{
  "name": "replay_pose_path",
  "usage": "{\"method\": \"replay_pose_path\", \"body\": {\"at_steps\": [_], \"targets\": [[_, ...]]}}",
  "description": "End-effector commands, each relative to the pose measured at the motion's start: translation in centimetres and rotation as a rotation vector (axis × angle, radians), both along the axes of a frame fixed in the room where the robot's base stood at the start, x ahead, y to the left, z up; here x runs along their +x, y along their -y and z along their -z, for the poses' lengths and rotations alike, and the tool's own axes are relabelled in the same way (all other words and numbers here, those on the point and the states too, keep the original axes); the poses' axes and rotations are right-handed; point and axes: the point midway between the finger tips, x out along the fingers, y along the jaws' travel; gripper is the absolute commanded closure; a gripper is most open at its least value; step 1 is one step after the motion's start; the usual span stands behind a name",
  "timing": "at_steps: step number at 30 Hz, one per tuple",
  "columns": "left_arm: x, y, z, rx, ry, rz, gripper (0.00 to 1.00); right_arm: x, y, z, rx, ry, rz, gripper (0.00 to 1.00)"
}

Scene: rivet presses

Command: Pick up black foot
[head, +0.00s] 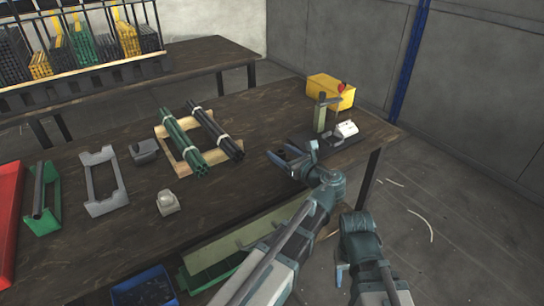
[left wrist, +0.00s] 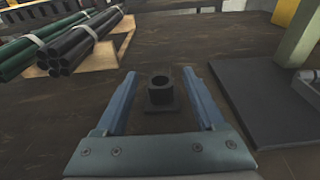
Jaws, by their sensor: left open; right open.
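The black foot (left wrist: 161,94), a small dark square base with a short round hollow socket, stands upright on the table in the left wrist view. My left gripper (head: 291,151) is open over the table in the head view. In the left wrist view its two blue fingers (left wrist: 159,74) are on either side of the foot, with a gap on each side. In the head view the foot is small, dark and hard to make out between the fingers. My right gripper (head: 340,274) is low beyond the table's front edge, partly hidden and holding nothing visible.
A press with a green post (head: 320,116) on a dark plate (left wrist: 269,109) stands right of the left gripper. A yellow box (head: 328,88) is behind it. Bundles of green tubes (head: 181,140) and black tubes (head: 217,132) lie on a wooden rack to the left.

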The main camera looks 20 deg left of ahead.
Motion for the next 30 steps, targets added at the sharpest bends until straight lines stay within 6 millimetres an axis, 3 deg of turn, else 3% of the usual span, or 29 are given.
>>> {"method": "replay_pose_path", "body": {"at_steps": [8, 20, 30], "targets": [[0.27, 0.09, 0.06, 0.000, 0.000, 0.001, 0.29, -0.02, 0.02, 0.06, -0.001, 0.000, 0.000, 0.50], [0.25, 0.08, 0.06, 0.000, 0.000, 0.001, 0.99, -0.01, 0.02, 0.06, 0.000, 0.000, 0.000, 0.50], [0.26, 0.08, 0.03, 0.000, 0.000, 0.001, 1.00, -0.01, 0.02, 0.04, 0.000, 0.000, 0.000, 0.50]]}}
